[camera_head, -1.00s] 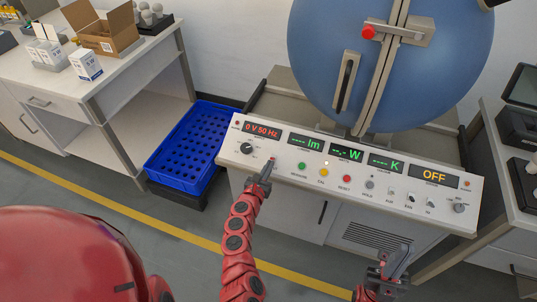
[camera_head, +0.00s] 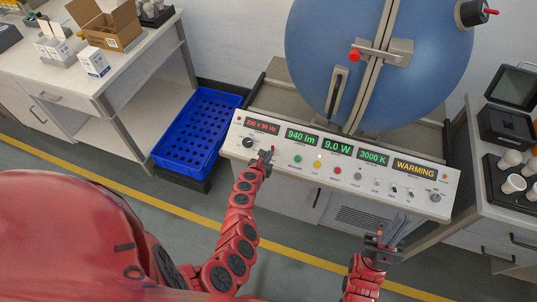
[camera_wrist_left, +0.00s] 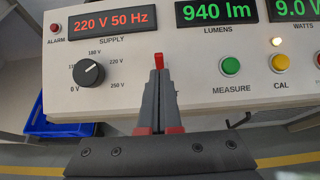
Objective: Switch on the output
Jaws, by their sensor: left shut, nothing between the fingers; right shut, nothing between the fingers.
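The control panel (camera_head: 340,168) stands below the blue sphere. Its supply display (camera_head: 262,126) reads 220 V 50 Hz and its status display (camera_head: 414,169) reads WARMING. A red-tipped lever (camera_wrist_left: 158,58) stands up right at the fingertips of my left gripper (camera_wrist_left: 157,80); whether they touch is unclear. The gripper hides the lever's base and most of its label. In the head view my left gripper (camera_head: 266,159) is shut and empty at the panel's left part. My right gripper (camera_head: 402,222) is shut and empty in front of the panel's right part.
The supply knob (camera_wrist_left: 90,72) is left of my left gripper, and the green MEASURE button (camera_wrist_left: 230,66) is to its right. A blue crate (camera_head: 190,135) sits left of the panel.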

